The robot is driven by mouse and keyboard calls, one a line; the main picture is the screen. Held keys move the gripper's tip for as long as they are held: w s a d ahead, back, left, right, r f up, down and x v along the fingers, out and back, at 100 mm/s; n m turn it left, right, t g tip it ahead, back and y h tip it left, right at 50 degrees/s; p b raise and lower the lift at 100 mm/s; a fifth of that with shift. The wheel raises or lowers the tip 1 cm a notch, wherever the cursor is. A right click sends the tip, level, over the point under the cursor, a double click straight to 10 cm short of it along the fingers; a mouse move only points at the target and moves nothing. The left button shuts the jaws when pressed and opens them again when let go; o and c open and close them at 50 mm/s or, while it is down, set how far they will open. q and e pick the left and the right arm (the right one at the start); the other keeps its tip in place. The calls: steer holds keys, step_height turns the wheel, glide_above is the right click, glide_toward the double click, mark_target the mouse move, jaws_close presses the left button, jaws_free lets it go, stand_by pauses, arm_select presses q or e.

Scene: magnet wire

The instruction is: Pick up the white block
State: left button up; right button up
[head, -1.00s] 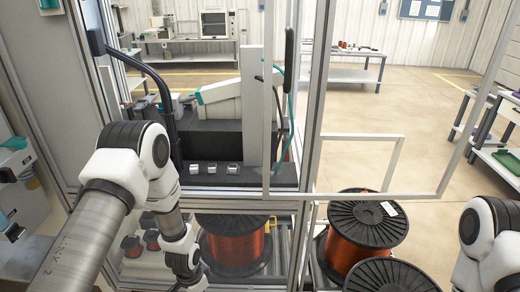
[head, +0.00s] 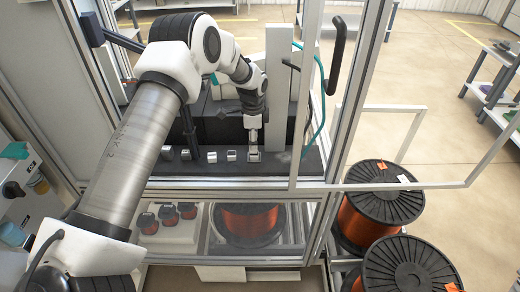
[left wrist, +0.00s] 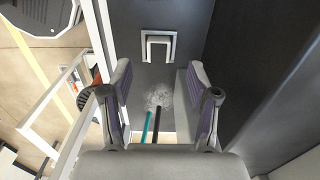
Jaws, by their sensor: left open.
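Several small white-and-grey blocks, one of them a white block (head: 231,155), stand in a row on a dark ledge (head: 275,170) inside the machine frame. My left gripper (head: 254,140) points down at the right end of the row, over or beside the last block (head: 254,156). In the left wrist view, my left gripper (left wrist: 158,85) has its two purple-padded fingers apart with nothing held between them. A pale U-shaped block (left wrist: 158,47) lies on the dark surface beyond the fingertips. My right gripper is out of view.
A grey upright post (head: 278,90) and a teal hose (head: 321,105) stand close to the right of the left gripper. Metal frame bars enclose the ledge. Large copper wire spools (head: 385,195) stand outside at right. Another copper spool (head: 248,222) sits below the ledge.

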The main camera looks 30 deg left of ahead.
mark_target(254, 156)
arm_select(q)
steer(key=shift+s+a+f+p, duration=0.1)
steer(key=shift+s+f+p, duration=0.6)
steer(key=shift+p, duration=0.5)
steer(key=f, duration=0.2)
steer(key=w+f, duration=0.1)
steer(key=shift+a+f, duration=0.2)
steer(key=shift+a, duration=0.05)
steer(key=shift+w+f, duration=0.25)
steer(key=shift+s+d+r, duration=0.15)
steer(key=shift+r, duration=0.05)
steer(key=c, duration=0.4)
steer(key=shift+s+r, duration=0.15)
steer(key=shift+s, duration=0.1)
steer(key=c, duration=0.7)
steer(key=shift+w, duration=0.1)
steer(key=shift+c, duration=0.2)
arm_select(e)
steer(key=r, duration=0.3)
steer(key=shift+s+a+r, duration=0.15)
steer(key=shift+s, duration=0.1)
